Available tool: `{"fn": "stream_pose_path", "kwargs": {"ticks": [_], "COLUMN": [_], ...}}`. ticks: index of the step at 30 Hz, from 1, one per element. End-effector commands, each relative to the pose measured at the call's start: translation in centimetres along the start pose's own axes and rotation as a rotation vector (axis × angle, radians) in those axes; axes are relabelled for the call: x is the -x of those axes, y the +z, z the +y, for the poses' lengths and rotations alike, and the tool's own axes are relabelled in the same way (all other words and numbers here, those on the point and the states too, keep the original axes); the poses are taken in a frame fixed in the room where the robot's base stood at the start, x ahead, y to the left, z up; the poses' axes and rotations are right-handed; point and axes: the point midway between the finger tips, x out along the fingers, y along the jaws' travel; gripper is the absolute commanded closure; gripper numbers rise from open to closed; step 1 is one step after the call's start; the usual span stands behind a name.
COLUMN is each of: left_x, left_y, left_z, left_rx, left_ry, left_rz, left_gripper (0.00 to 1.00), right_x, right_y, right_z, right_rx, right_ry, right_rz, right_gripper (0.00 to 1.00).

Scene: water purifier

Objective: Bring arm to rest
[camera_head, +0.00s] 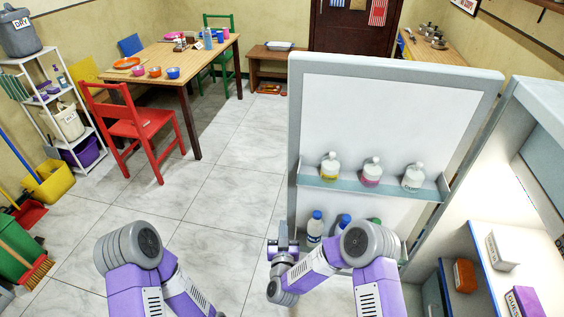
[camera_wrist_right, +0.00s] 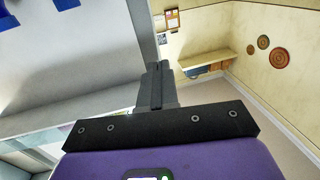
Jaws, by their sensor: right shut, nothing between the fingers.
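My right arm reaches forward at the bottom centre of the head view, bent at the elbow. My right gripper (camera_head: 283,246) is beside the left edge of the open fridge door (camera_head: 390,115). In the right wrist view, its fingers (camera_wrist_right: 157,86) are together with nothing between them. Whether the gripper touches the door, I cannot tell. My left arm is bent down at the bottom left of the head view, and its gripper is out of view.
The fridge door's shelf (camera_head: 375,188) holds several bottles, close to my right arm. The open fridge (camera_head: 510,220) stands at the right with boxes inside. A red chair (camera_head: 143,125) and a wooden table (camera_head: 165,58) stand at the back left. The tiled floor between is clear.

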Motion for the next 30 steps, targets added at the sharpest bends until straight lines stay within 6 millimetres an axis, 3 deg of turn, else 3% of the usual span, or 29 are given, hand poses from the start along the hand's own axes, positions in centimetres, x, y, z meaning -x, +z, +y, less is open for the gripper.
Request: {"fn": "stream_pose_path", "kwargs": {"ticks": [5,8,11,16,21,24,27,30], "left_x": [0.5,1.0,1.6,2.5,3.2,3.4,3.4,3.4], "left_y": [0.0,0.1,0.1,0.1,0.1,0.1,0.2,0.1], "left_z": [0.2,0.4,0.6,1.0,1.2,1.3,1.3,1.3], "left_rx": [0.0,0.0,0.0,0.0,0.0,0.0,0.0,0.0], "left_ry": [0.0,0.0,0.0,0.0,0.0,0.0,0.0,0.0], "left_rz": [0.0,0.0,0.0,0.0,0.0,0.0,0.0,0.0], "left_gripper": [0.57,0.57,0.57,0.57,0.57,0.57,0.57,0.57], "right_x": [0.8,2.7,6.3,15.1,23.8,27.2,28.9,29.4], "right_y": [2.3,5.5,9.1,13.5,14.8,14.7,14.6,14.6], "right_z": [0.6,1.6,3.0,5.9,8.2,9.0,9.3,9.4], "right_rx": [-0.03,-0.078,-0.145,-0.275,-0.386,-0.428,-0.449,-0.454], "right_ry": [-0.065,-0.136,-0.19,-0.207,-0.16,-0.132,-0.116,-0.111], "right_rz": [-0.131,-0.318,-0.557,-0.988,-1.338,-1.467,-1.532,-1.55], "right_gripper": [1.0,1.0,1.0,1.0,1.0,1.0,1.0,1.0]}}
